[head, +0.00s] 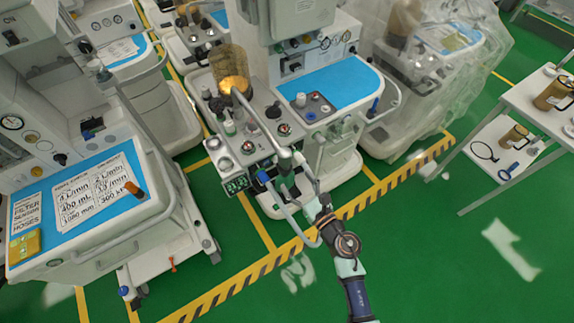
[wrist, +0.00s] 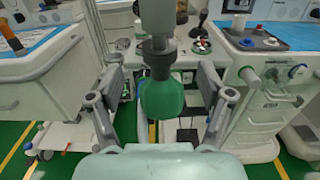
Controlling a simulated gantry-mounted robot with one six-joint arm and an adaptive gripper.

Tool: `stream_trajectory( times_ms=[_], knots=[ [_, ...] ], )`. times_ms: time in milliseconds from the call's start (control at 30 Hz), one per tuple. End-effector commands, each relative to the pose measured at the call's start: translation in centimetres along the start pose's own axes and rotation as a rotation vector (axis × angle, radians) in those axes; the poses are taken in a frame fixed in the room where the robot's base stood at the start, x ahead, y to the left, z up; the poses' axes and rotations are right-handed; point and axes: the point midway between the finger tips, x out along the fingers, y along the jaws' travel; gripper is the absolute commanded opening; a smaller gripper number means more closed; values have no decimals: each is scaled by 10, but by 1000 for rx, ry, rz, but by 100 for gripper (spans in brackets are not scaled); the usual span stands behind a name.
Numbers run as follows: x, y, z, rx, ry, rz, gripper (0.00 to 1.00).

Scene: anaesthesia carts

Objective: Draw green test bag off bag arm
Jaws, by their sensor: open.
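The green test bag (wrist: 163,98) hangs neck up in the middle of the wrist view. Its neck meets the grey end fitting of the bag arm (wrist: 158,22) above it. My gripper (wrist: 161,84) is open, with one finger to the left of the bag and one to the right. Gaps show on both sides, so the fingers look clear of the bag. In the head view the bag arm (head: 256,119) slants from the middle cart toward my gripper (head: 289,181). The bag is mostly hidden there by the arm end and my gripper.
The middle anaesthesia cart (head: 238,160), with knobs and a green display, stands close behind the bag. Another cart (head: 105,230) stands left. A white shelf trolley (head: 520,130) stands right. Green floor in front is clear beyond the striped line (head: 270,262).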

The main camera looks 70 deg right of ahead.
Motion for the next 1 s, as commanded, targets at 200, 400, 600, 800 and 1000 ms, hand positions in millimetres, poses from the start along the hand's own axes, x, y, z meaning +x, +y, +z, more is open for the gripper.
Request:
stream_trajectory(
  times_ms=[200, 400, 600, 800, 1000],
  knots=[
    [16, 1, 1, 0, -3, 4, 79],
    [52, 1, 1, 2, -4, 2, 79],
    [76, 0, 1, 3, -4, 0, 79],
    [79, 0, 2, 3, -4, 0, 79],
    [79, 0, 2, 3, -4, 0, 62]
  ],
)
